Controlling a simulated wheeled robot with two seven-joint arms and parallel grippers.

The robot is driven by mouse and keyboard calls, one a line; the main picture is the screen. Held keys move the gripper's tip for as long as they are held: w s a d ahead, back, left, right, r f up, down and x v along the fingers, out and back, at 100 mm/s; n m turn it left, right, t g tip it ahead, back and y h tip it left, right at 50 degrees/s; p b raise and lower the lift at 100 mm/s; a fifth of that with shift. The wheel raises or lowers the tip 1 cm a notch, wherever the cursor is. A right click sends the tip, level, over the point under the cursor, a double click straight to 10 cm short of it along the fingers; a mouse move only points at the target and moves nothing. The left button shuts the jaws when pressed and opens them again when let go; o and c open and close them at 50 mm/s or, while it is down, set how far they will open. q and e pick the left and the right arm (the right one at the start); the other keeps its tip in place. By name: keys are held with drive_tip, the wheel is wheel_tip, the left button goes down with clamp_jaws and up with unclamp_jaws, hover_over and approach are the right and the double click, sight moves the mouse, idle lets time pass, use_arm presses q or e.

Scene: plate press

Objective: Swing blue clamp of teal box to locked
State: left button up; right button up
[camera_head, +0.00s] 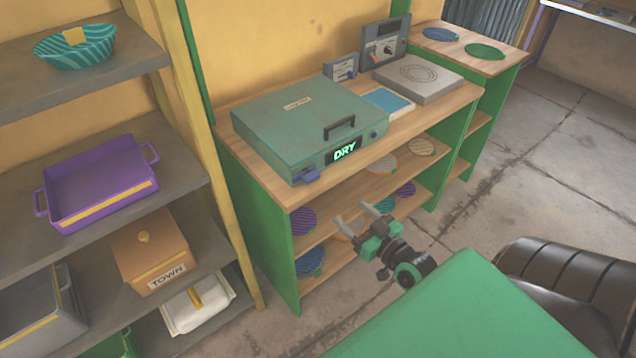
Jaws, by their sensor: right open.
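The teal box (290,118) sits on the wooden top of a green bench, its lid down. Its front carries a dark handle (339,122) and a lit display reading DRY (344,151). The blue clamp (306,176) is at the front left corner of the box, low on the front edge; its exact angle is too small to tell. My right gripper (356,217) is open and empty, in front of and below the bench top, to the lower right of the clamp and apart from it. My left gripper is not in view.
The bench's wooden top (262,160) also holds a blue-topped pad (389,102), a grey plate device (418,78) and a control box (386,42). Shelves below hold round plates. A left rack holds a purple tray (97,183) and an orange TOWN box (152,250). A dark seat (560,280) stands lower right.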

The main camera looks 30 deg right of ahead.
drive_tip(key=r, duration=0.1)
drive_tip(key=p, duration=0.1)
approach(314, 179)
drive_tip(key=w, duration=0.1)
drive_tip(key=w+p, duration=0.1)
drive_tip(key=w, duration=0.5)
drive_tip(key=shift+w+a, duration=0.25)
drive_tip(key=shift+w, duration=0.55)
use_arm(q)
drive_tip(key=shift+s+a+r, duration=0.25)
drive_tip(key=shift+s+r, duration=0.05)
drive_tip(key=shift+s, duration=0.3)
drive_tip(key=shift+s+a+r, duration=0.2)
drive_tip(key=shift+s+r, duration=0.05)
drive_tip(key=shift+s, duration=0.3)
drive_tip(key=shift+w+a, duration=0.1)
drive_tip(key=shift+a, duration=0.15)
use_arm(e)
drive_tip(key=c, duration=1)
